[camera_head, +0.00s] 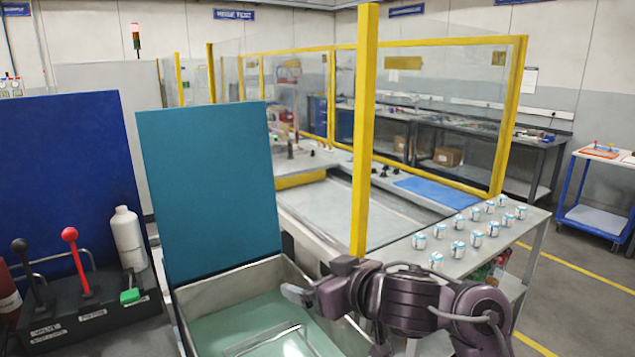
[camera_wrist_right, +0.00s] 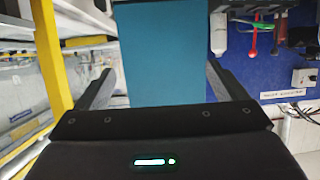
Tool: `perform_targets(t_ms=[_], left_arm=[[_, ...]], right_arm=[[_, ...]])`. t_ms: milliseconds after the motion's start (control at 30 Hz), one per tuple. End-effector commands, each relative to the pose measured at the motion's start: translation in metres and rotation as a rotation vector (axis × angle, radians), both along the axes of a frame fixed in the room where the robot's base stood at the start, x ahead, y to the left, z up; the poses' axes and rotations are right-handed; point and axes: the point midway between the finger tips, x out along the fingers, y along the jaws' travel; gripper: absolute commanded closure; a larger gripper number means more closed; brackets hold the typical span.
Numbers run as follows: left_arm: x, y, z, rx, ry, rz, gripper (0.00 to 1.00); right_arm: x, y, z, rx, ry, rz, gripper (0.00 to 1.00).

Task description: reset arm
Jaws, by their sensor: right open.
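My right arm comes in from the lower right in the head view, and its gripper (camera_head: 298,293) is above the metal bin (camera_head: 240,270) with a pale green inside. In the right wrist view the gripper's two fingers (camera_wrist_right: 163,88) are spread apart, with nothing between them. The teal upright panel (camera_head: 210,190) stands behind the bin, and it also fills the middle of the wrist view (camera_wrist_right: 165,50). My left gripper is in neither view.
A lever box with a red-knobbed lever (camera_head: 72,236) and a black-knobbed lever (camera_head: 22,246) stands left, beside a white bottle (camera_head: 127,238). A yellow post (camera_head: 364,140) rises behind my right arm. Several cans (camera_head: 458,249) stand on a shelf (camera_head: 480,263) at right.

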Motion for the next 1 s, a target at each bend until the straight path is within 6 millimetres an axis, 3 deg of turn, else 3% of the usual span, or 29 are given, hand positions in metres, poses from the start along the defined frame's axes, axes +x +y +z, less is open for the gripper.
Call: perform_targets(t_ms=[367,633,767,900,1000], left_arm=[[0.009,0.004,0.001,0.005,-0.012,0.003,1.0],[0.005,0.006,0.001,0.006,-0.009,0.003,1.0],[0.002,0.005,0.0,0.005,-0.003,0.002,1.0],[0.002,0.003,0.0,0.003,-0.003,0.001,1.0],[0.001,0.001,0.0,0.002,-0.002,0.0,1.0]], right_arm=[[-0.007,-0.023,-0.042,-0.019,0.039,-0.101,0.09],[-0.029,-0.06,-0.099,-0.076,0.13,-0.234,0.09],[-0.06,-0.091,-0.145,-0.138,0.236,-0.324,0.09],[-0.109,-0.128,-0.194,-0.222,0.391,-0.406,0.09],[-0.14,-0.146,-0.216,-0.267,0.483,-0.436,0.09]])
